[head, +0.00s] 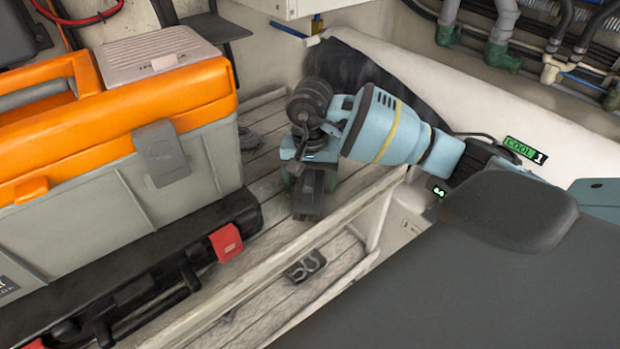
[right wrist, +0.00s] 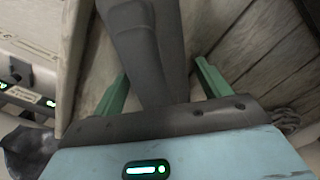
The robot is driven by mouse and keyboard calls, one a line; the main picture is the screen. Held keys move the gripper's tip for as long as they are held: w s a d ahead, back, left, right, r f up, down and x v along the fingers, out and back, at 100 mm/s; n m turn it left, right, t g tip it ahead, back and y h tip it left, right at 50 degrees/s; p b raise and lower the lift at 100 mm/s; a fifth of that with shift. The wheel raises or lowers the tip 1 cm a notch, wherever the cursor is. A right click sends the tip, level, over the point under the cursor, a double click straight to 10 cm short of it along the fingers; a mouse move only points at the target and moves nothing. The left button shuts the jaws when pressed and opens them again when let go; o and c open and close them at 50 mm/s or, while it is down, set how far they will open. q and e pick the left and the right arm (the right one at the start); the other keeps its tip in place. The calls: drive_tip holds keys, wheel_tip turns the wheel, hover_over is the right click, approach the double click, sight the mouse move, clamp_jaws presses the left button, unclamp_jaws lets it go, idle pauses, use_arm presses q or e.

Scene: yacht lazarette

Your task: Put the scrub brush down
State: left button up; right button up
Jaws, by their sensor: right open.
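The likely scrub brush (head: 307,197) is a dark grey object standing under my right gripper on the slatted floor, left of a long pale board. In the right wrist view a dark grey shaft, probably the handle (right wrist: 140,45), runs between the two green fingers. My right gripper (right wrist: 162,70) is open around it, with a gap visible at the right finger. In the head view my right gripper (head: 306,175) points down and its fingers are partly hidden. The bristles cannot be made out. My left gripper is not in view.
The pale board (head: 290,250) edges a lower slatted compartment holding a small dark fitting (head: 305,266). Pipes (head: 505,35) line the upper right.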

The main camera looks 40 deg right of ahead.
drive_tip(key=shift+r, duration=0.1)
wheel_tip(320, 180, up, 12)
drive_tip(key=shift+r, duration=0.1)
idle(0.4)
drive_tip(key=shift+s, duration=0.1)
idle(0.5)
